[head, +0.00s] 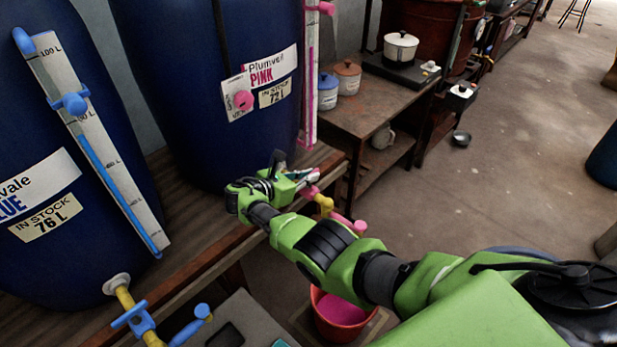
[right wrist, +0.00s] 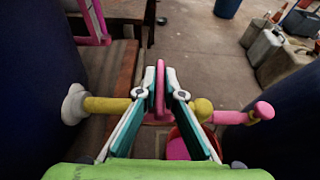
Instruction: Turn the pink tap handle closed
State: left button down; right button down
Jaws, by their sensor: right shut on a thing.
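The pink tap sticks out on a yellow pipe (right wrist: 105,106) from the dark blue vat labelled Plumvell Pink (head: 180,90). Its pink handle (right wrist: 160,92) stands upright between the teal and white fingers of my right gripper (right wrist: 161,82), which is shut on it. In the head view my right gripper (head: 296,174) is at the tap, and its own body and wrist hide part of it. The pink and yellow spout side of the tap (head: 345,221) shows beyond the gripper, with a pink knob at its end (right wrist: 263,110). My left gripper is not in view.
A red bucket (head: 335,328) with pink liquid stands below the tap. At the left, the blue vat (head: 50,130) has its own blue tap handle (head: 133,317). A wooden bench (head: 362,112) with pots is behind. Open floor (head: 500,190) lies to the right.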

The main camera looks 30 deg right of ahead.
jog(key=shift+r, duration=0.15)
jog(key=c, duration=2.2)
grip_release()
jog(key=shift+o, duration=0.2)
jog(key=v, duration=1.1)
jog(key=shift+s+a, duration=0.2)
jog(key=shift+a, duration=0.15)
